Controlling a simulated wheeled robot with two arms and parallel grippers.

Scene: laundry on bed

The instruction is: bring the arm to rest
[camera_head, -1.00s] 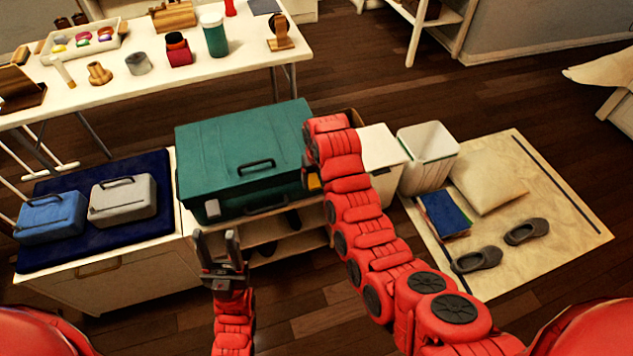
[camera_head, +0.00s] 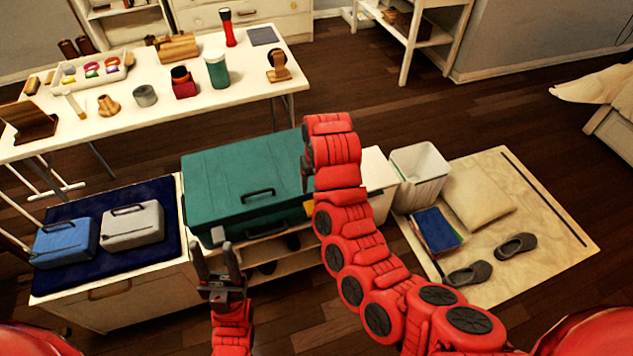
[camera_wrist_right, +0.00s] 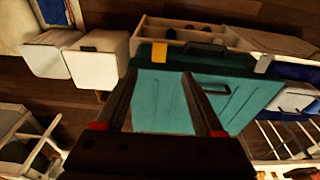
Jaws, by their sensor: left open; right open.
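My left gripper (camera_head: 213,250) points up in front of the teal case, with its two fingers apart and nothing between them. My right arm reaches up across the middle of the head view, and its gripper is mostly hidden behind the red wrist there. In the right wrist view my right gripper (camera_wrist_right: 162,78) has its fingers spread and empty. The teal case (camera_head: 240,175) lies shut on a low shelf unit, and in the right wrist view (camera_wrist_right: 215,95) it shows between and beyond these fingers. I cannot tell the gap between them.
A blue case (camera_head: 65,243) and a grey case (camera_head: 133,225) lie on a navy mat at left. A white bin (camera_head: 418,178), a cushion (camera_head: 475,195) and dark shoes (camera_head: 468,273) are at right. A white table (camera_head: 150,105) with small items stands behind.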

